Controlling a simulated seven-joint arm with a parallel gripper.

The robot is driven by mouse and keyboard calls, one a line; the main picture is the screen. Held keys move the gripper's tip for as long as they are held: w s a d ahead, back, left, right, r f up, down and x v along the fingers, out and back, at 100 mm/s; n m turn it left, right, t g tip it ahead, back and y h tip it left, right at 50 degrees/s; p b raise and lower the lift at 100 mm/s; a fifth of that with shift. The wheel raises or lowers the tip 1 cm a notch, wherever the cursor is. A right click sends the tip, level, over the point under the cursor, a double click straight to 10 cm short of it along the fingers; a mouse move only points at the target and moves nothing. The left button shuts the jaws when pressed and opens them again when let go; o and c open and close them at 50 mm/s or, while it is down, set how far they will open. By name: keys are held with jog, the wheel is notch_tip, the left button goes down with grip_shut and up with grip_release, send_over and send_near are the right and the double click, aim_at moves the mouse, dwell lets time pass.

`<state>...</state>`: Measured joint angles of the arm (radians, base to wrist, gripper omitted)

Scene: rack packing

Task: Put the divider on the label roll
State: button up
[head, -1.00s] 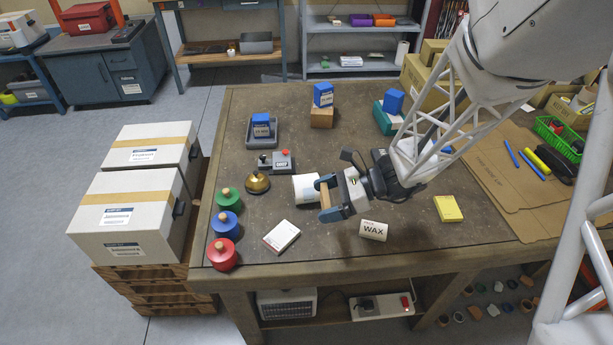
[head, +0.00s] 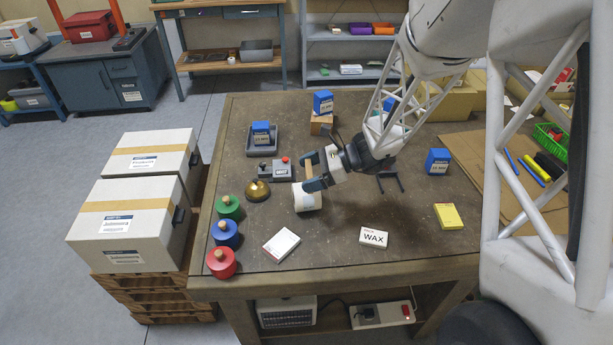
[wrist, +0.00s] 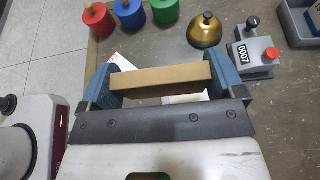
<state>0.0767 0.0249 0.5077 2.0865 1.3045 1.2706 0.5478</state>
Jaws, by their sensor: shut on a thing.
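My gripper (head: 311,173) is shut on the divider (wrist: 161,80), a flat tan bar that spans the gap between the two blue fingers in the wrist view. In the head view the divider (head: 309,171) also shows between the fingers. The label roll (head: 308,202) is a white cylinder standing on the table. The gripper is over its back edge in the head view, and one finger hides part of its top. I cannot tell whether the divider touches the roll. In the wrist view a white patch shows just below the divider; I cannot tell if it is the roll.
A brass bell (head: 257,190) and a grey switch box (head: 274,170) stand left of the roll. Green (head: 228,206), blue (head: 224,232) and red (head: 221,262) knobbed cylinders line the left edge. A white box (head: 281,245) and the WAX box (head: 374,236) lie in front.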

jog(key=shift+w+a+f, duration=0.1)
jog(key=shift+w+a, duration=0.05)
jog(key=shift+w, duration=0.55)
jog(key=shift+w+a+f, duration=0.1)
jog(key=shift+w, duration=0.55)
jog(key=shift+f, duration=1.7)
jog(key=shift+f, duration=0.1)
jog(key=o, duration=0.6)
jog(key=shift+o, duration=0.2)
jog(key=shift+d, duration=0.1)
jog(key=v, duration=1.2)
